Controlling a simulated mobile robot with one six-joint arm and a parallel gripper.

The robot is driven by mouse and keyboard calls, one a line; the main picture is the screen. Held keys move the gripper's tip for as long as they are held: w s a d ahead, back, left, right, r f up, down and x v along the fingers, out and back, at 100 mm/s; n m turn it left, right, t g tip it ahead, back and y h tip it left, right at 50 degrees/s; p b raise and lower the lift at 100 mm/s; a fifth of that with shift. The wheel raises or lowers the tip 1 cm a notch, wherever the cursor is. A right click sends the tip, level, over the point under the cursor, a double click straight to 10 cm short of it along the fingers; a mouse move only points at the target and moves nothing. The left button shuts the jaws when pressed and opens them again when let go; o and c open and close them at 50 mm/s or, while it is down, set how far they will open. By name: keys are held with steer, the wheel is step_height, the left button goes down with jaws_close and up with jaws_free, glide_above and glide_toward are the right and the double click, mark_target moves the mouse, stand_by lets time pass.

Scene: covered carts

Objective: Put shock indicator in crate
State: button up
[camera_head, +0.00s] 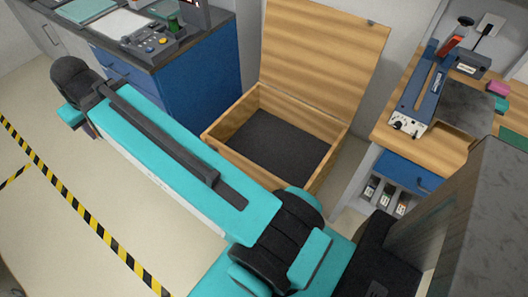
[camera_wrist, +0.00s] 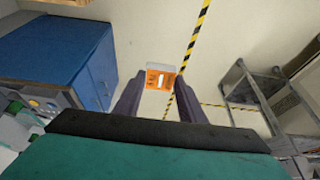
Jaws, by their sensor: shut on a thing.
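The shock indicator (camera_wrist: 160,79) is a small orange block with a pale upper edge and a small white window, seen in the wrist view. My gripper (camera_wrist: 158,84) is shut on it, with one dark finger at each side, and holds it over the floor. The crate (camera_head: 228,122) is a wooden box in the middle of the head view. Its lid stands raised at the back, and its dark-lined inside looks empty.
A blue cabinet (camera_head: 203,85) with a control box (camera_head: 158,43) on top stands left of the crate. A wooden bench (camera_head: 385,118) with a blue sealer-like device (camera_head: 425,82) stands right. A metal cart (camera_wrist: 246,92) shows in the wrist view. Pale floor with striped tape lies open.

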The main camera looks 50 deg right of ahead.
steer(key=w+d+f+b, duration=0.1)
steer(key=d+f+b, duration=1.1)
steer(key=d+f, duration=0.4)
steer(key=b, duration=3)
glide_above(272, 155)
step_height(272, 155, down, 40)
steer(key=r, duration=0.1)
steer(key=shift+s+d+f, duration=0.15)
steer(key=shift+s+f, duration=0.3)
steer(key=shift+s, duration=0.25)
steer(key=shift+f+b, duration=0.9)
steer(key=shift+f, duration=1.6)
steer(key=shift+f+b, duration=1)
steer(key=shift+f, duration=1.5)
